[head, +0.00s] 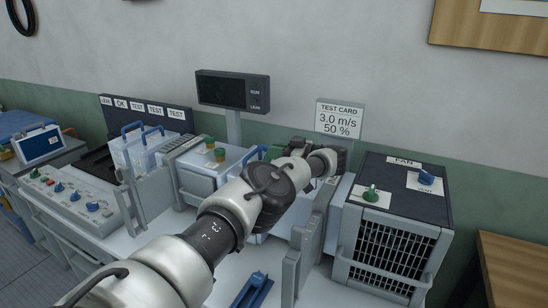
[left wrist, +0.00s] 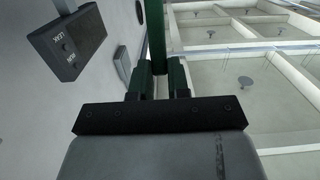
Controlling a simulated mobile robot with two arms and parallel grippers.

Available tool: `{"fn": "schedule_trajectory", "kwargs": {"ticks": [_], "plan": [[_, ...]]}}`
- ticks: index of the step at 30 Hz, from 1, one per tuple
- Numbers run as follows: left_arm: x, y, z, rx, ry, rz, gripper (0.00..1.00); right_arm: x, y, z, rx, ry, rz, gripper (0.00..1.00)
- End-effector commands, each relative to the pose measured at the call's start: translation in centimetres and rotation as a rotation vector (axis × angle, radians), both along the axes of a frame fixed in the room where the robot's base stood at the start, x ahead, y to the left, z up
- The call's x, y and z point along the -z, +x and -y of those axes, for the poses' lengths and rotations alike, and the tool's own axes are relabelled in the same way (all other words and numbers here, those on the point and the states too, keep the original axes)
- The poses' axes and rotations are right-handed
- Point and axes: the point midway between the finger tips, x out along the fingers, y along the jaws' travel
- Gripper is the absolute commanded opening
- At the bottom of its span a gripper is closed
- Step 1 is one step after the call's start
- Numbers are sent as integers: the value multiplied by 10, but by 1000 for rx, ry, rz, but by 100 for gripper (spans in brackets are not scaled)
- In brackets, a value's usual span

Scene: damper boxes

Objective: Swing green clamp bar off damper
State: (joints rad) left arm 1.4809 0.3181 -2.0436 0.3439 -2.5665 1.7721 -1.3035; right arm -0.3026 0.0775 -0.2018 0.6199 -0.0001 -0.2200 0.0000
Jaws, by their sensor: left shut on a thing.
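My left arm reaches across the middle of the head view, and its wrist hides most of the gripper and the damper behind it. In the left wrist view my left gripper (left wrist: 158,82) is shut on a dark green bar (left wrist: 155,35), which stands up between its two fingers. This looks like the green clamp bar. In the head view a small green piece (head: 274,152) shows beside the wrist; I cannot tell if it is the same bar. Whether the bar still lies over the damper is hidden. My right gripper is not in view.
A fan box (head: 392,240) with a grille stands right of the arm. A grey display (head: 233,90) and a test card (head: 340,118) stand behind. A blue tool (head: 254,290) lies in front.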

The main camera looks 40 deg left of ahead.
Motion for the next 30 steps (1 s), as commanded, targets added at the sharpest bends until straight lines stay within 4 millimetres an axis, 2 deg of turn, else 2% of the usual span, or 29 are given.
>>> {"fn": "schedule_trajectory", "kwargs": {"ticks": [1,6,21,22,24,27,30], "plan": [[6,0,1,-1,16,-5,0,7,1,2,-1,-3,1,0],[7,0,2,0,57,-16,0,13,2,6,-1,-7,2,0],[8,0,3,-1,73,-25,0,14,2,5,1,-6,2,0],[9,0,3,-1,73,-25,18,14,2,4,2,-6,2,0],[9,0,3,0,73,-25,29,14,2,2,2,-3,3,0],[8,0,3,0,73,-24,43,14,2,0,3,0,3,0],[7,0,2,0,74,-22,43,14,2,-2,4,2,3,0]]}}
